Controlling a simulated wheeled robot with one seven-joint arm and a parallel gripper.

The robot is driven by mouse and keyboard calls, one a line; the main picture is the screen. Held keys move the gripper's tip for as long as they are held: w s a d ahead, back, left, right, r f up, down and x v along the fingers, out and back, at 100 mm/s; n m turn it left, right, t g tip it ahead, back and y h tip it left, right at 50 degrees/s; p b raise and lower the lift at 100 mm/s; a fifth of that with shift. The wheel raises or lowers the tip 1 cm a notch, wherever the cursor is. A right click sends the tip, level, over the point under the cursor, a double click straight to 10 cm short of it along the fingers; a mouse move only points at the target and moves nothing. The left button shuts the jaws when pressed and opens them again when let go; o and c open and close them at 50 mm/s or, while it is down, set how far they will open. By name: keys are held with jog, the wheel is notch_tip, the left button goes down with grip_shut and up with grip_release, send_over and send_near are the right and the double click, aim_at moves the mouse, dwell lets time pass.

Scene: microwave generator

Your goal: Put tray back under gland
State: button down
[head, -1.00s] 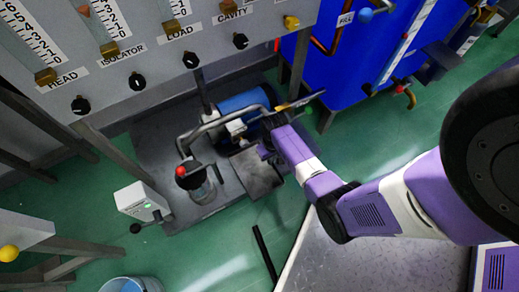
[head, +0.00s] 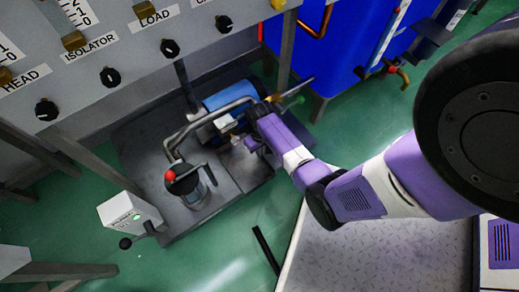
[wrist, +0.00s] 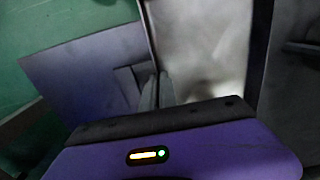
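The pump set stands on a dark grey baseplate (head: 140,150), with a blue motor (head: 232,98) behind and an upright pump (head: 186,184) at the front. A flat dark grey tray (head: 250,170) lies low at the baseplate's right side, below my gripper (head: 252,145). In the wrist view a pale surface bounded by dark edges, seemingly the tray (wrist: 205,50), lies right of my fingers (wrist: 156,88). The fingers are close together, apparently around its thin left edge. The exact contact is small and dark. The gland is not clearly visible among the pipes.
Bent grey pipes (head: 205,122) arch beside my gripper. A blue tank (head: 340,50) and the knob panel (head: 110,40) stand behind.

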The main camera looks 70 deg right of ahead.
jog(key=shift+f, duration=0.1)
jog(key=c, duration=1.7)
grip_release()
notch_tip(320, 180, up, 12)
jog(key=p, duration=0.7)
jog(key=s+a+r+n+t+h, duration=0.1)
jog(key=s+a+r+n+t, duration=0.2)
jog(key=a, duration=0.4)
jog(key=s+a+r+n+t+h, duration=0.1)
jog(key=s+a+r+t+h, duration=0.2)
jog(key=a, duration=0.4)
jog(key=s+a+r+n+t+y, duration=0.1)
jog(key=s+a+r+t, duration=0.1)
jog(key=r, duration=0.7)
jog(key=s+a+r+n+t+y, duration=0.1)
jog(key=a+r+t, duration=0.3)
jog(key=r, duration=0.5)
jog(key=s+a+r+t+y, duration=0.2)
jog(key=s+a+r+t, duration=0.1)
jog(key=r, duration=0.7)
jog(key=shift+a+n, duration=0.35)
jog(key=shift+n, duration=0.05)
